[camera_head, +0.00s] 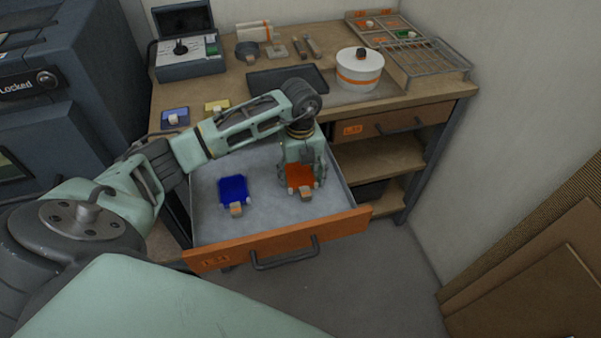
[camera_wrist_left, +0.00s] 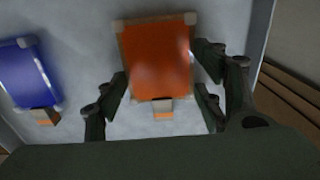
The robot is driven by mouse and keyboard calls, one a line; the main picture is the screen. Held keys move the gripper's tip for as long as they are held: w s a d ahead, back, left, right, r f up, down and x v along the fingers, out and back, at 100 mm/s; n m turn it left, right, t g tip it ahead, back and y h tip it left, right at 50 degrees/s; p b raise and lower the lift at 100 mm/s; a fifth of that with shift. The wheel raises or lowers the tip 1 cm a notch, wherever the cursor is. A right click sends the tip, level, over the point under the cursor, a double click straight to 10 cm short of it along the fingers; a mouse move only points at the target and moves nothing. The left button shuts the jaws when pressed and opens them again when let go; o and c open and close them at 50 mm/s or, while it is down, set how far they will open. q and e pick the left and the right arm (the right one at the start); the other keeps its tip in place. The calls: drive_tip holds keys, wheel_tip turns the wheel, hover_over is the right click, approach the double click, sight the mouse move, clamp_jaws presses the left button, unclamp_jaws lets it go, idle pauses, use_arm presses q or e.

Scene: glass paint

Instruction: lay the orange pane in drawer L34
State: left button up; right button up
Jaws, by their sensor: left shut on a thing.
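The orange pane (camera_head: 300,177) is inside the open drawer (camera_head: 262,200), on its right side. My left gripper (camera_head: 304,184) reaches down over it and is shut on it. In the left wrist view the orange pane (camera_wrist_left: 157,60) lies between the fingers, with a small orange-and-white tab at its near edge. I cannot tell whether the pane touches the drawer floor. The drawer's orange front carries a label too small to read surely. A blue pane (camera_head: 233,190) lies in the left part of the drawer, apart from the orange one. My right gripper is not in view.
A closed drawer (camera_head: 392,123) sits to the right under the worktop (camera_head: 215,92). On the top are a white pot (camera_head: 359,70), a dark tray (camera_head: 287,80), a blue pane (camera_head: 175,118) and a yellow pane (camera_head: 217,106). The drawer's front middle is clear.

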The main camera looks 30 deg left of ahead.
use_arm(q)
drive_tip(key=o, duration=1.3)
drive_tip(key=shift+c, duration=0.2)
drive_tip(key=shift+r+p, duration=2.65)
drive_tip(key=shift+r, duration=0.85)
